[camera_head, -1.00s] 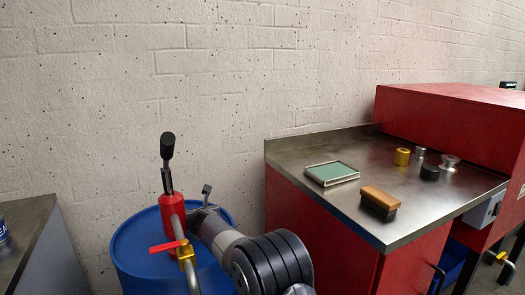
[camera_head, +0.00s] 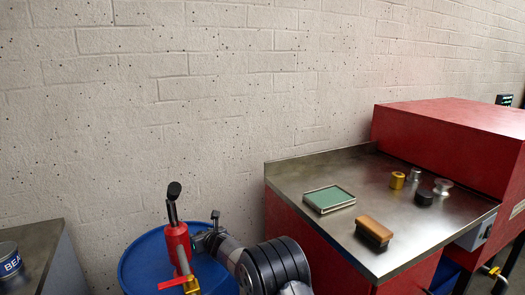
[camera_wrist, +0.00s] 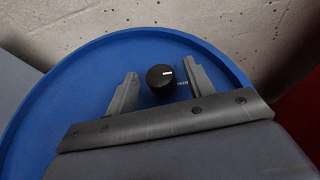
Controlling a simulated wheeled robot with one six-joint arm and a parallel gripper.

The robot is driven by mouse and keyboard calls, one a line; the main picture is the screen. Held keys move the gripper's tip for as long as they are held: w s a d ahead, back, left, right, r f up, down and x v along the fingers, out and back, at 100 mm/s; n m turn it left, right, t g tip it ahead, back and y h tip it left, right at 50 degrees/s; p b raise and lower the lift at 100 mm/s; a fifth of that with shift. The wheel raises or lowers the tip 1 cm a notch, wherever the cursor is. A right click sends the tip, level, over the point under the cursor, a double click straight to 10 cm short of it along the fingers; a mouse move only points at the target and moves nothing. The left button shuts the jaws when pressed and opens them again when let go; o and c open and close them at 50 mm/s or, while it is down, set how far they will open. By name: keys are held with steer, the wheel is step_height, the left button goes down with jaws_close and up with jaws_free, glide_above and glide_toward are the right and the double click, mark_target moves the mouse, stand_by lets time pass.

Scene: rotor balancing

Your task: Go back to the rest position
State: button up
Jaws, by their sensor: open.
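My gripper (camera_head: 214,217) is low in the head view, beside a red hand pump with a black-topped handle (camera_head: 177,240). It is in front of or over the blue drum (camera_head: 137,270); the head view does not settle its height. In the wrist view my gripper (camera_wrist: 160,72) shows two grey fingers spread apart above the blue drum top (camera_wrist: 75,90). A round black knob with a white mark (camera_wrist: 160,79) appears between the fingers, apart from both. I cannot tell whether it belongs to the drum or stands above it. Nothing is held.
A steel-topped red bench (camera_head: 300,180) at right bears a green-topped tray (camera_head: 329,199), a wooden brush (camera_head: 375,229) and several small metal parts (camera_head: 398,180). A grey counter (camera_head: 40,240) with a can (camera_head: 10,262) is at left. A pale wall (camera_head: 200,90) stands behind.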

steer(key=shift+d+r+n+g+y+p, duration=0.1)
steer(key=shift+n+g+y+p, duration=0.3)
steer(key=shift+p, duration=1.85)
steer(key=shift+d+r+n+g+y+p, duration=0.1)
steer(key=shift+n+g+y+p, duration=0.3)
steer(key=shift+p, duration=1.8)
steer(key=shift+s+d+f+b, duration=0.1)
steer(key=shift+s+d+b, duration=0.15)
steer(key=shift+b, duration=0.25)
steer(key=shift+s+d+r, duration=0.3)
steer(key=shift+s+d, duration=0.05)
steer(key=shift+s, duration=0.05)
